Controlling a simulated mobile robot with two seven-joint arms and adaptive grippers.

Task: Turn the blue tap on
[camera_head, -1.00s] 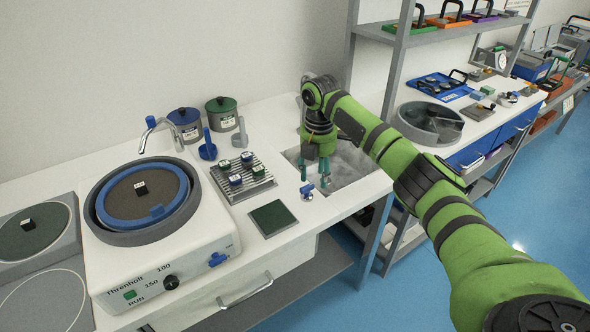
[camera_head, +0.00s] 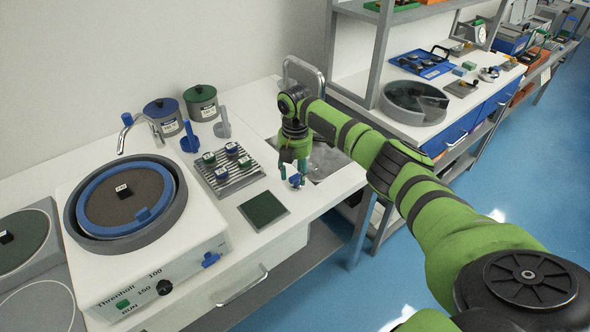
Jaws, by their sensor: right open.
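I cannot tell whether a finger touches the handle. The fingers partly hide the tap, and which way its handle is turned is unclear. My left gripper is not in view.
The sink (camera_head: 328,162) lies just behind the gripper, with a tall metal spout (camera_head: 303,66). A ridged tray (camera_head: 228,178) with several small samples and a dark green pad (camera_head: 263,210) lie to the left. The polishing machine (camera_head: 160,265) stands further left.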

